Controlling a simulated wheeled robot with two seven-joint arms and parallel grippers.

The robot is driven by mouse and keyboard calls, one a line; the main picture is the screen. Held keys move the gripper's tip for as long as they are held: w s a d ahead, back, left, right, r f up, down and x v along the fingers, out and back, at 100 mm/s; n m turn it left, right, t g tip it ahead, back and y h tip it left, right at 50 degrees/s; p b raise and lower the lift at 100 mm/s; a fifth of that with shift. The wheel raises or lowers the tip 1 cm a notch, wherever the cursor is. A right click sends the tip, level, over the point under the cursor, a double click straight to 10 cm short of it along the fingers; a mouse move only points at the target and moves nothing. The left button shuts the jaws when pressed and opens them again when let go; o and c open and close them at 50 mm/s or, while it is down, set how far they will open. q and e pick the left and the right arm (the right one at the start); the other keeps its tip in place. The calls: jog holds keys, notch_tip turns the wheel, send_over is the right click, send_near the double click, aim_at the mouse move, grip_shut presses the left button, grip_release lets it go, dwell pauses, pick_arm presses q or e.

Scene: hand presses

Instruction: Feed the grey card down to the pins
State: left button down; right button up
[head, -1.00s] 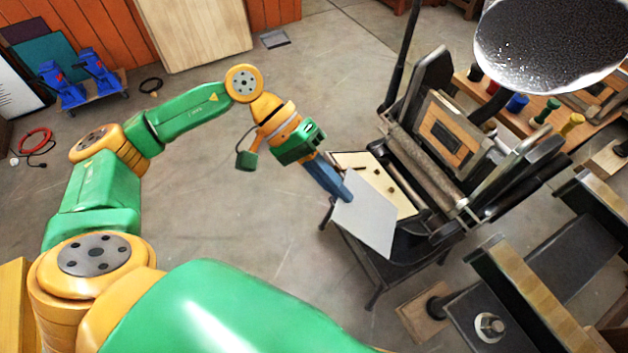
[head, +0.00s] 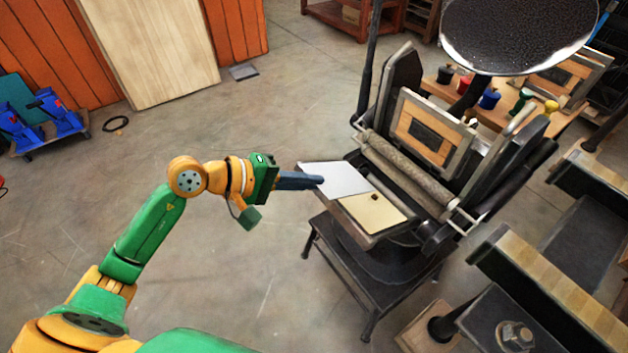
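The grey card (head: 343,179) is a thin flat sheet. My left gripper (head: 318,181) is shut on its left edge and holds it over the far left part of the press's cream bed (head: 372,216). I cannot tell whether the card touches the bed. One small dark pin (head: 374,197) shows on the bed beside the card's near right corner. Any other pins are hidden, perhaps beneath the card. My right gripper is not in view.
The hand press (head: 430,170) has a roller (head: 408,174), a framed type form (head: 434,128) and a round ink disc (head: 518,35) above. A bench with several coloured ink pots (head: 489,99) stands behind. Open floor lies left of the press.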

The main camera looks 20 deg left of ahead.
pick_arm(q)
notch_tip(320, 180, down, 7)
jog(key=w+d+b, duration=0.1)
jog(key=w+b, duration=0.1)
jog(key=b, duration=0.2)
jog(key=shift+d+f, duration=0.15)
jog(key=shift+d, duration=0.15)
jog(key=c, duration=1)
grip_release()
jog(key=shift+s+d+v, duration=0.1)
jog(key=shift+v, duration=0.65)
jog(key=shift+s+d+v, duration=0.15)
jog(key=shift+v, duration=0.6)
jog(key=shift+s+d+v, duration=0.1)
jog(key=shift+v, duration=0.65)
jog(key=shift+a, duration=0.1)
